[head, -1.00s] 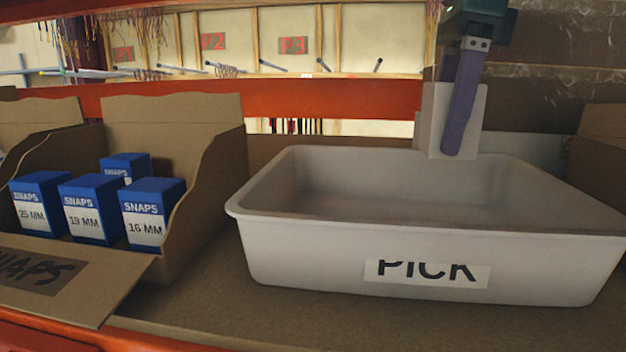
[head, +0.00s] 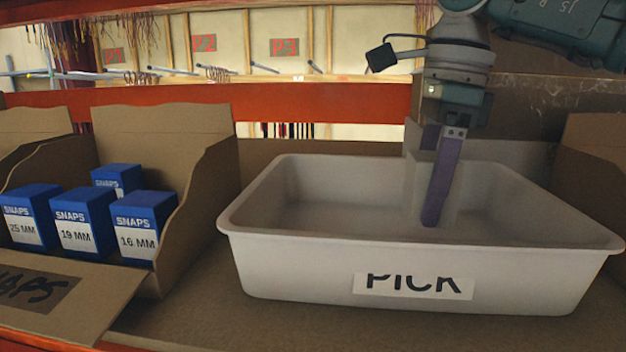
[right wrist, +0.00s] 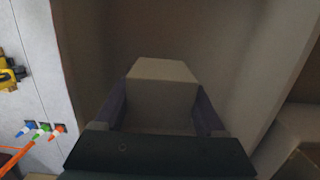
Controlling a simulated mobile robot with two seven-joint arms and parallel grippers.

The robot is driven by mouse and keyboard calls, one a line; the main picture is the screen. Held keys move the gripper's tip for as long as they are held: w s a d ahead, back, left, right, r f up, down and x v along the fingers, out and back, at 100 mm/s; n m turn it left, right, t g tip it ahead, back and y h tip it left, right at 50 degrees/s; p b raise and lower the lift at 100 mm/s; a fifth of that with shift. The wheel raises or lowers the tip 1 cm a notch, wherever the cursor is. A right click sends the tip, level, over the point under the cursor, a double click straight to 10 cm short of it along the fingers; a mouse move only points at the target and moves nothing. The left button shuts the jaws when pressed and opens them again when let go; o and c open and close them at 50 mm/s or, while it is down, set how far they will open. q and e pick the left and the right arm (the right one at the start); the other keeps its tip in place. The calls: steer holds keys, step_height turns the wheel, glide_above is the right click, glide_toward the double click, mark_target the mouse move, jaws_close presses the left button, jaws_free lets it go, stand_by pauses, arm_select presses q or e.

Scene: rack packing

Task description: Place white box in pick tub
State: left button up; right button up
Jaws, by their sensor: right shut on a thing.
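The pick tub (head: 290,265) is a white tub with a "PICK" label, standing on the shelf right of centre in the head view. My right gripper (head: 434,218) points down into the tub from above. It is shut on the white box (head: 461,195), which shows behind and beside the purple finger, inside the tub's rim. In the right wrist view the white box (right wrist: 162,92) sits between the two purple fingers. Whether the box's bottom touches the tub floor cannot be told. My left gripper is not in view.
A cardboard bin (head: 205,215) with several blue SNAPS boxes (head: 137,225) stands left of the tub. Another cardboard bin (head: 592,165) is at the right. An orange beam (head: 320,100) runs behind the tub.

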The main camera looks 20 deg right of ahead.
mark_target(434, 156)
steer(key=shift+f, duration=0.25)
steer(key=o, duration=1.5)
steer(key=shift+r+p, duration=0.35)
steer(key=shift+r, duration=0.3)
steer(key=shift+r+b, duration=0.3)
steer(key=r, duration=0.2)
steer(key=r+b, duration=0.1)
steer(key=r, duration=0.2)
steer(key=shift+s+d+r+b, duration=0.15)
steer(key=shift+d+r+b, duration=0.15)
steer(key=shift+d+r, duration=0.05)
steer(key=shift+s+r, duration=0.1)
steer(key=shift+r, duration=0.5)
